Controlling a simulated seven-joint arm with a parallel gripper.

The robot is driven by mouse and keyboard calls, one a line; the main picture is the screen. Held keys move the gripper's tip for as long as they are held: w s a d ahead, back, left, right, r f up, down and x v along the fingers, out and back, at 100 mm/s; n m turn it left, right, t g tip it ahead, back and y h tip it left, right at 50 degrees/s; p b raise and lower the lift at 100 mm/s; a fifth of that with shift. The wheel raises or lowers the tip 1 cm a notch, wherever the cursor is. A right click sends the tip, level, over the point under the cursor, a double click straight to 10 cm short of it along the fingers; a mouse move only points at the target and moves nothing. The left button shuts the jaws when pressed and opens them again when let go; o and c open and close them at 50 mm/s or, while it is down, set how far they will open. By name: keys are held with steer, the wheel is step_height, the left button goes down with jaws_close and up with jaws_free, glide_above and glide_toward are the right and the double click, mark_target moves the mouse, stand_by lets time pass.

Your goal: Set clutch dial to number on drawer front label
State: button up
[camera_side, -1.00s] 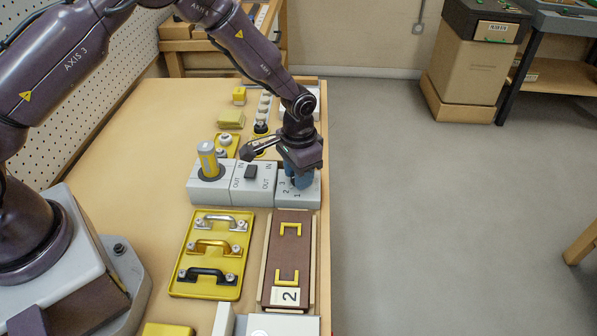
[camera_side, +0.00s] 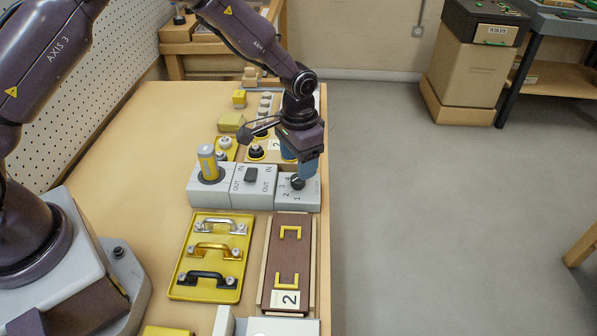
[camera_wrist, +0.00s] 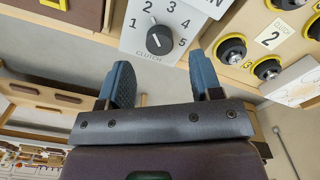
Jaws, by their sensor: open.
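The clutch dial (camera_wrist: 159,41) is a black knob on a light grey box, ringed by the numbers 1 to 5. Its white mark seems to lean toward the upper left, on the side of 1 and 2; I cannot tell exactly where it points. It also shows in the side view (camera_side: 297,183). The brown drawer front (camera_side: 287,253) has two yellow handles and a white label (camera_side: 286,298) reading 2. My gripper (camera_side: 301,169) is open and empty, above and beside the dial, and its blue fingers (camera_wrist: 164,75) are apart from the knob in the wrist view.
A grey box with an IN/OUT switch (camera_side: 251,174) and one with a yellow-grey cylinder (camera_side: 207,162) adjoin the dial box. A yellow tray (camera_side: 176,287) with several handles lies in front. Another label reading 2 and CLUTCH (camera_wrist: 270,38) lies among black knobs.

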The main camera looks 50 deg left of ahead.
mark_target(296, 179)
step_height(296, 179, up, 8)
steer(key=shift+r, duration=0.25)
steer(key=s+a+r+n+t, duration=0.1)
steer(key=s+a+r+t, duration=0.1)
steer(key=s+r, duration=0.7)
steer(key=s+a+r+n+t, duration=0.1)
steer(key=s+a+r+t, duration=0.2)
steer(key=s+r, duration=0.6)
steer(key=s, duration=0.7)
steer(key=shift+s+a+r+t, duration=0.2)
steer(key=shift+s+t, duration=0.1)
steer(key=shift+s, duration=0.1)
